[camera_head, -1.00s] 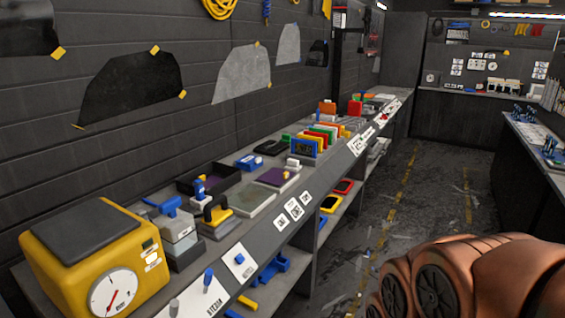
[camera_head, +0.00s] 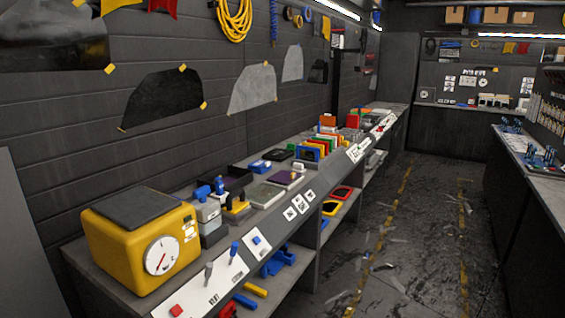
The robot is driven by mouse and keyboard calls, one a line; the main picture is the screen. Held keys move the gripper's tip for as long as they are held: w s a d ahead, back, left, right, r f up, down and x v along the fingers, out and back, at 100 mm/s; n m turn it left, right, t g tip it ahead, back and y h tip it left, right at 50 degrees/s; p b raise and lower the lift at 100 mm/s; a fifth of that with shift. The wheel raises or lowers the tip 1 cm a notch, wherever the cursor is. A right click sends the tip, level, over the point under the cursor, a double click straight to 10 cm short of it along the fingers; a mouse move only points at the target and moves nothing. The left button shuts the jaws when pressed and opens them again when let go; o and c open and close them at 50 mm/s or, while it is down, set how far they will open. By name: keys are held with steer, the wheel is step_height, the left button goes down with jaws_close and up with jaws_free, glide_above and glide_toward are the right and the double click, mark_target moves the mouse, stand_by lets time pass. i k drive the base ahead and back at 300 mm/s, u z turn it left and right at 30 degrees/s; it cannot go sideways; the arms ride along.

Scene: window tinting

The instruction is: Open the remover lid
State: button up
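A yellow box-shaped machine (camera_head: 125,249) with a round white dial (camera_head: 161,255) stands at the near left end of the workbench. It is probably the remover, though no readable name on it confirms this. A dark grey slab-like lid (camera_head: 138,206) lies flat on its top and looks closed. No handle on the lid can be made out. My gripper is not in view, so its state does not show.
Control levers (camera_head: 208,272) and a red button (camera_head: 176,310) sit on the bench's sloped front panel. Blue-handled and yellow-handled tools (camera_head: 237,204) stand right of the machine. A grey panel (camera_head: 25,240) rises at the left. The aisle floor (camera_head: 390,240) is open, with scattered scraps.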

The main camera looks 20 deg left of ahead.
mark_target(260, 164)
steer(key=z, duration=0.05)
steer(key=i, duration=1.5)
steer(key=u, duration=0.55)
steer(key=i, duration=1.3)
steer(key=u, duration=1.7)
steer(key=i, duration=0.75)
steer(key=u, duration=0.7)
